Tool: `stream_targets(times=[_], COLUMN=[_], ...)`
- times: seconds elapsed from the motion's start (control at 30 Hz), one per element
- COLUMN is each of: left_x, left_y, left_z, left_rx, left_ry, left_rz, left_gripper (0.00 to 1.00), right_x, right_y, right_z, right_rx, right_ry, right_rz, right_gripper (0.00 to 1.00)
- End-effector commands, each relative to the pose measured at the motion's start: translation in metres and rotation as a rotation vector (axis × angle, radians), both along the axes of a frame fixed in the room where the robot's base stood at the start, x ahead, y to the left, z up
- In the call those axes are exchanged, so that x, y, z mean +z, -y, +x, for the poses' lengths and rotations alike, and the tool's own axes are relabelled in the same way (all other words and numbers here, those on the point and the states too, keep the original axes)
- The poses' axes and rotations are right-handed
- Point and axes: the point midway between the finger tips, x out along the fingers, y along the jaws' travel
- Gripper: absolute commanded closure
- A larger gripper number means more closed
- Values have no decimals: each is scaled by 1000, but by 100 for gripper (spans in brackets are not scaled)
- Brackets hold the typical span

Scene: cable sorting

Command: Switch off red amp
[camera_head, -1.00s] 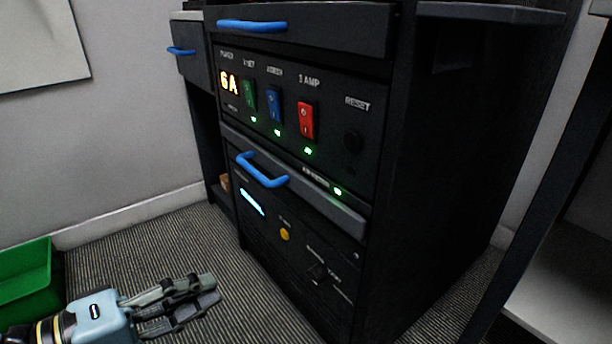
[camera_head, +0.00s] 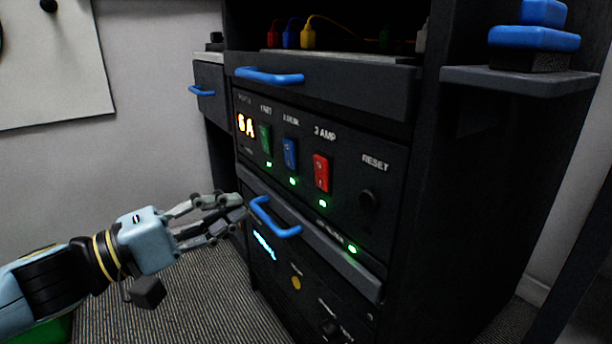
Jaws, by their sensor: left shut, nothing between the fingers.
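The red rocker switch (camera_head: 321,173) sits on the black front panel under the label "3 AMP". A green light glows just below it. A green switch (camera_head: 265,138) and a blue switch (camera_head: 290,153) are to its left, each with a lit green light below. The display (camera_head: 245,125) reads "6A". My left gripper (camera_head: 241,206) is shut and empty, left of and below the red switch, beside the blue drawer handle. I cannot tell whether it touches the cabinet. My right gripper is not in view.
A blue handle (camera_head: 275,217) sticks out below the switches, and another blue handle (camera_head: 268,76) is above them. A black reset knob (camera_head: 368,200) is right of the red switch. A blue object (camera_head: 534,38) stands on the right shelf.

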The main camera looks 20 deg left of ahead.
Motion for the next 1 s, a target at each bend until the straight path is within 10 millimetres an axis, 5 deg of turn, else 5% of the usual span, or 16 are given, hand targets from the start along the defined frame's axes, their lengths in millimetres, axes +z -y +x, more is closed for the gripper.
stream_targets(times=[0.17,0.33,0.7,1.0], left_x=[-1,5,15,16], left_y=[10,25,66,80], left_z=[14,34,86,103], left_rx=[3,4,4,3], left_ry=[3,5,4,-1], left_rz=[-1,-3,-6,-1], left_gripper=[100,100,100,100], right_x=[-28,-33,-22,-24], right_y=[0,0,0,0], right_z=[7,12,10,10], right_rx=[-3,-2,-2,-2], right_ry=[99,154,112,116], right_rz=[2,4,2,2], right_gripper=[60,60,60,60])
